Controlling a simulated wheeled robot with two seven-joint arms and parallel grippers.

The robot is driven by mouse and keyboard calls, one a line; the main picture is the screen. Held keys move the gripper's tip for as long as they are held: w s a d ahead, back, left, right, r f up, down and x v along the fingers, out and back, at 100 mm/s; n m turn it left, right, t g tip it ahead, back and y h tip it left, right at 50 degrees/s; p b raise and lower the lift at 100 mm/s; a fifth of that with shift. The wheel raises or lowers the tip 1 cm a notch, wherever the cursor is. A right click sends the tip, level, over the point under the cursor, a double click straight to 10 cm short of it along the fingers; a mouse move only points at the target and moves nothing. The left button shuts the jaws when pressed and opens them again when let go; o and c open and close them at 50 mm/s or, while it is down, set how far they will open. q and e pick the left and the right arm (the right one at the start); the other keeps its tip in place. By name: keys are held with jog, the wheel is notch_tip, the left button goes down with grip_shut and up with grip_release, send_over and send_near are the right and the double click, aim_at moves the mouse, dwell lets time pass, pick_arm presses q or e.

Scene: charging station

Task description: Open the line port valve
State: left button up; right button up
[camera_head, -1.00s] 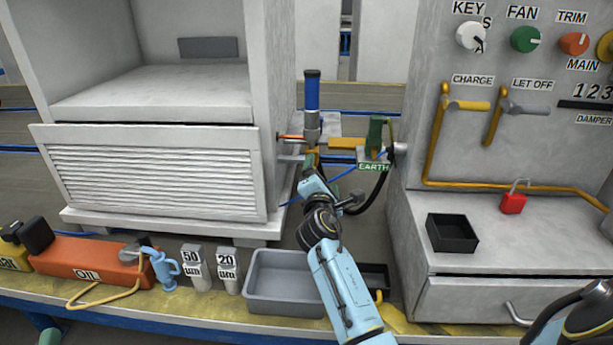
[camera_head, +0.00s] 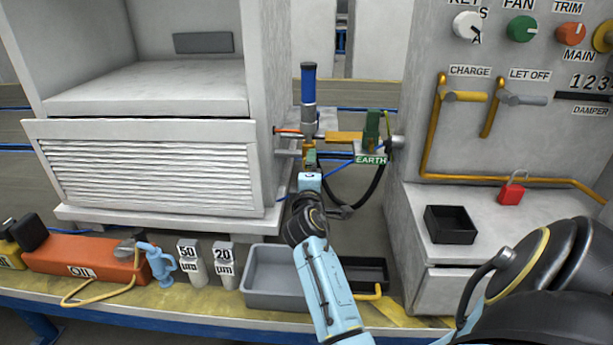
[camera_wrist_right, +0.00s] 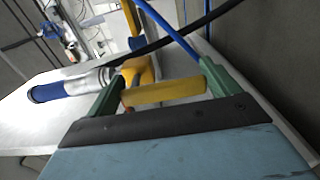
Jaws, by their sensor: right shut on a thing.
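The line port has an upright coupling with a blue grip and silver collar (camera_head: 308,100), left of the green EARTH clamp (camera_head: 371,127). The coupling also shows in the right wrist view (camera_wrist_right: 70,85). Below it is a yellow valve handle (camera_wrist_right: 165,92). My right gripper (camera_head: 310,160) reaches up from the bottom middle to just under the coupling. In the right wrist view its green fingers (camera_wrist_right: 162,90) are at the two ends of the handle, shut on it. In the head view the gripper largely hides the handle. My left gripper is not in view.
A blue cable and a black hose (camera_head: 370,190) hang just right of the gripper. The white louvred cabinet (camera_head: 150,170) is at left, the control panel (camera_head: 430,130) at right. A grey tray (camera_head: 275,280) and an orange OIL can (camera_head: 85,260) stand on the front bench.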

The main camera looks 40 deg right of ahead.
jog(key=shift+a, duration=0.1)
dwell(0.3)
jog(key=o, duration=1.2)
jog(key=shift+c, duration=0.2)
